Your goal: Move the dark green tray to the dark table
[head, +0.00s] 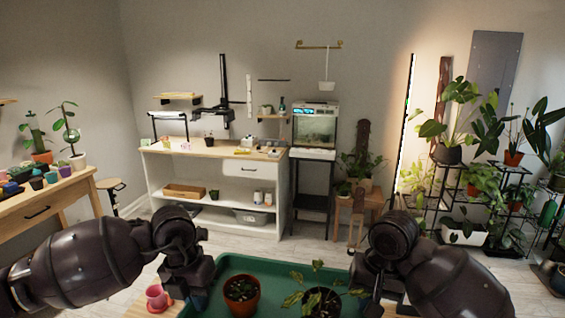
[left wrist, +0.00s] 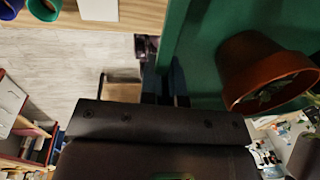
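The dark green tray (head: 262,262) is at the bottom of the head view, directly in front of me, its near part cut off. Two potted plants stand in it: a terracotta pot (head: 241,292) and a leafy plant (head: 320,298). My left gripper (head: 197,296) is at the tray's left edge; in the left wrist view its fingers (left wrist: 166,85) are at the tray's wall (left wrist: 182,38). My right gripper (head: 366,292) is at the tray's right edge, its fingertips hidden. Whether either is closed on the rim is unclear. I cannot identify a dark table for certain.
A pink cup (head: 157,297) stands on light wood close to my left gripper. A white workbench (head: 215,172) and a black stand with an aquarium (head: 315,130) are at the back wall. A wooden table with pots (head: 45,202) is left, plant racks right.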

